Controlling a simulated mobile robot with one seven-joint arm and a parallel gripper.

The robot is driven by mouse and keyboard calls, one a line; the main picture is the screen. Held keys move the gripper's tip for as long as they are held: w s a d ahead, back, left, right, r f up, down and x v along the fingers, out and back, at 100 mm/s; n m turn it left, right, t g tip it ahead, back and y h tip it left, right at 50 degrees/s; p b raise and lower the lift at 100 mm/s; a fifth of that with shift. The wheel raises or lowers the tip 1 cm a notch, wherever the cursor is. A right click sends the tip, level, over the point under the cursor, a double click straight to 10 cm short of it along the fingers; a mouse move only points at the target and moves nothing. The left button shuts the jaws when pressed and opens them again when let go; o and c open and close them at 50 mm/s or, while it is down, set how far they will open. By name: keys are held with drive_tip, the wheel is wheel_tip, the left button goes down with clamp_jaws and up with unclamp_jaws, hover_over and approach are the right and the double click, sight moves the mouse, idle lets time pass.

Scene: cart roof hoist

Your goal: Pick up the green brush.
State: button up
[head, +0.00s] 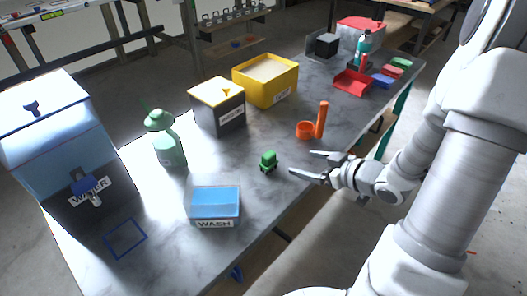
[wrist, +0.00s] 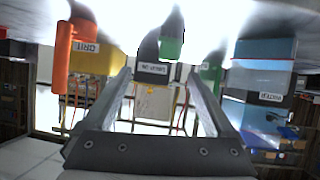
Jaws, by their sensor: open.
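The green brush (head: 268,157) is a small green block with a darker lower part. It stands on the grey table near the front edge, in the middle of the head view. My gripper (head: 306,163) is open and empty to the right of the brush, with its two fingers pointing left towards it and a gap between. In the wrist view a green piece (wrist: 171,47) that looks like the brush shows just beyond and above the open fingertips (wrist: 160,72). Its full outline is unclear there.
The blue-topped WASH box (head: 213,206) is left of the brush. A green bottle (head: 169,150), black-and-yellow box (head: 219,112) and yellow bin (head: 266,95) stand further back. The table around the brush is clear.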

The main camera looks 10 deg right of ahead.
sight(272, 159)
drive_tip(key=shift+y, duration=0.6)
drive_tip(key=b+x, duration=0.1)
drive_tip(key=x, duration=0.3)
drive_tip(key=b+x, duration=0.1)
drive_tip(key=x, duration=0.3)
drive_tip(key=s+a+b+x, duration=0.1)
drive_tip(key=x, duration=0.3)
drive_tip(key=shift+f+b, duration=0.2)
drive_tip(key=shift+b, duration=0.15)
drive_tip(key=b+x, duration=0.1)
drive_tip(key=x, duration=0.3)
drive_tip(key=shift+w+f+b, duration=0.1)
drive_tip(key=shift+b, duration=0.2)
drive_tip(key=shift+w+a+f, duration=0.1)
drive_tip(key=shift+w+a, duration=0.15)
drive_tip(key=shift+w, duration=0.2)
clamp_jaws()
